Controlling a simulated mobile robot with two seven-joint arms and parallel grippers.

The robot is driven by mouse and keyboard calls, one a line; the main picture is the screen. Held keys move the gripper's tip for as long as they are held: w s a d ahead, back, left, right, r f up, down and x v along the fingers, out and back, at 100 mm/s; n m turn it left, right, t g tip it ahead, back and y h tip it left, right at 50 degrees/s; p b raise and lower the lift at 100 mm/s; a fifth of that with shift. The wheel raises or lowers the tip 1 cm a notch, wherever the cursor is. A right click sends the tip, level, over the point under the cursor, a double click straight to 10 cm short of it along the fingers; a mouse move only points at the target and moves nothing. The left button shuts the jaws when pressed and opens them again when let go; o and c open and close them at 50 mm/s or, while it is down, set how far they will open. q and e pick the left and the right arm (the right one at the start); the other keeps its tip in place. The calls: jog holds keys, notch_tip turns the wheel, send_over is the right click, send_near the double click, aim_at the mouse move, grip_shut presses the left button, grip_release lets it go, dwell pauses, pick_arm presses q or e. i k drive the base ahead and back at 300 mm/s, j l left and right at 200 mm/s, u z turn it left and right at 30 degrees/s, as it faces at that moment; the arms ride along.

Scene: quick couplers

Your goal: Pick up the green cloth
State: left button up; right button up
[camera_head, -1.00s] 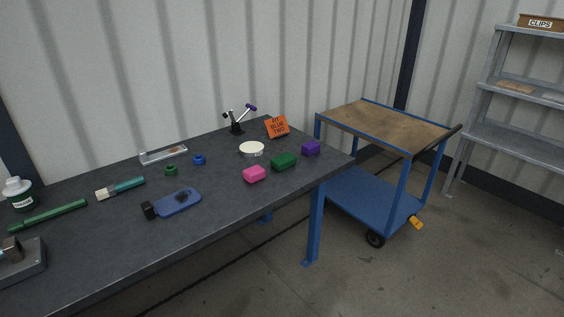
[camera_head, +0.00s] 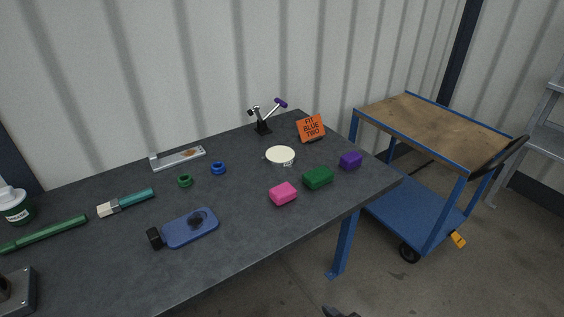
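The green cloth (camera_head: 318,177) looks like a small folded block. It lies flat on the dark workbench (camera_head: 262,232), near its right end. A pink block of similar shape (camera_head: 283,194) lies just left of it, and a purple one (camera_head: 350,161) just right of it. Nothing touches the green cloth from above. A dark tip at the bottom edge, seemingly my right gripper (camera_head: 342,312), shows below the bench's front edge, well apart from the cloth. Most of it is cut off, so its opening cannot be told. My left gripper is not in view.
Behind the cloth are a white round item (camera_head: 280,156), an orange sign (camera_head: 311,128) and a small stand (camera_head: 263,128). Blue (camera_head: 218,168) and green (camera_head: 185,181) rings, a brush (camera_head: 126,202) and a blue tool (camera_head: 190,228) lie left. A blue cart (camera_head: 437,131) stands right.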

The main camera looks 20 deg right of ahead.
aim_at(320, 176)
jog(key=i+l+u, duration=0.35)
jog(key=u, duration=0.15)
jog(key=j+z, duration=0.15)
jog(key=z, duration=0.25)
jog(key=k+j+z, duration=0.1)
jog(key=z, duration=0.25)
jog(key=i+z, duration=0.15)
jog(key=z, duration=0.2)
jog(key=i+l+z, duration=0.1)
jog(key=z, duration=0.2)
jog(key=k+l+u, duration=0.1)
jog(key=k, duration=0.25)
jog(key=i+l+u, duration=0.2)
jog(key=l, duration=0.2)
jog(key=i+l+u, duration=0.1)
jog(key=l+u, duration=0.15)
jog(key=l, duration=0.2)
jog(key=i+l+u, duration=0.2)
jog(key=l, duration=0.2)
jog(key=i+j, duration=0.05)
